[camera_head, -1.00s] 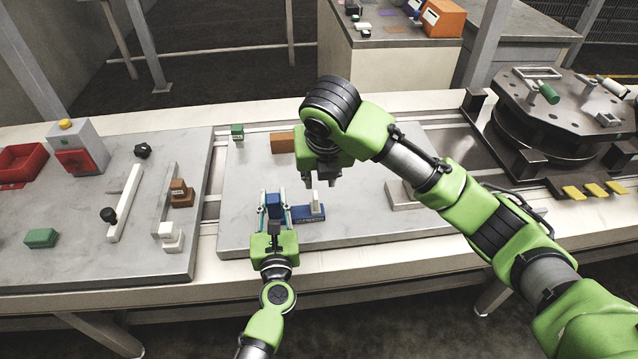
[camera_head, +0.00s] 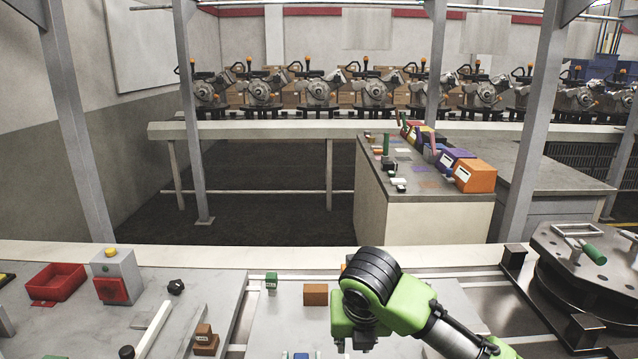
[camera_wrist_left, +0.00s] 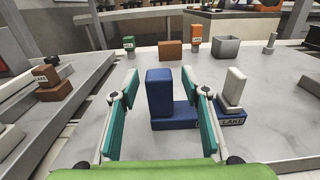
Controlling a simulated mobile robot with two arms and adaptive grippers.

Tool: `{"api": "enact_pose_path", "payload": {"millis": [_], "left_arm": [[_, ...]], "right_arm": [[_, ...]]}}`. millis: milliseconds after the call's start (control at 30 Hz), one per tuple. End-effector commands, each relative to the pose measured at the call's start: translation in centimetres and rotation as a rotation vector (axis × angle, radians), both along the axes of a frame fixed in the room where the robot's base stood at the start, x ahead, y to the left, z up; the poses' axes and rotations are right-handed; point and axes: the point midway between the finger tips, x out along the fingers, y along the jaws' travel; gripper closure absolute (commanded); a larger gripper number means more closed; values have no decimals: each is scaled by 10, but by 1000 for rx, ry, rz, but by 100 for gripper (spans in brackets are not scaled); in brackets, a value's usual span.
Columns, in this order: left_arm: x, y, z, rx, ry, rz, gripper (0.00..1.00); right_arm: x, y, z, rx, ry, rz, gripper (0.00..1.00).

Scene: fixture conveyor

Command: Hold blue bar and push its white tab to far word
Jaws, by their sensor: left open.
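The blue bar (camera_wrist_left: 172,122) lies on the grey plate in the left wrist view, with a tall blue block (camera_wrist_left: 160,92) at its left end. The white tab (camera_wrist_left: 235,88) stands upright toward its right end. A label on the bar's front ends in "LAKE"; the rest of it is hidden by a finger. My left gripper (camera_wrist_left: 160,76) is open, one teal finger on each side of the tall blue block, with no clear grip. In the head view, my right gripper (camera_head: 354,338) hangs above the plate, its fingertips cut off or unclear.
Behind the bar stand a green block (camera_wrist_left: 129,43), a brown block (camera_wrist_left: 171,50), an orange block (camera_wrist_left: 196,40) and a grey open box (camera_wrist_left: 226,47). In the head view, a red bin (camera_head: 55,284) and a switch box (camera_head: 115,276) are at left, a dark turntable (camera_head: 590,260) at right.

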Motion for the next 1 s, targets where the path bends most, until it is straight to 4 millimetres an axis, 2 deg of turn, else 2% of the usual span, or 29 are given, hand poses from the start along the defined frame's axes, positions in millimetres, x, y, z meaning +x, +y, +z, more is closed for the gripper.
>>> {"api": "enact_pose_path", "payload": {"millis": [300, 500, 700, 1000], "left_arm": [[-67, 0, -2, 0, 5, -1, 58], [-98, 0, -2, 1, 4, -3, 58], [-109, 0, -1, 1, 2, -1, 58], [-109, 0, -1, 1, 2, -1, 58]], "right_arm": [[0, 0, 0, 0, 0, 0, 75], [0, 0, 0, 0, 0, 0, 75], [0, 0, 0, 0, 0, 0, 75], [0, 0, 0, 0, 0, 0, 75]]}}
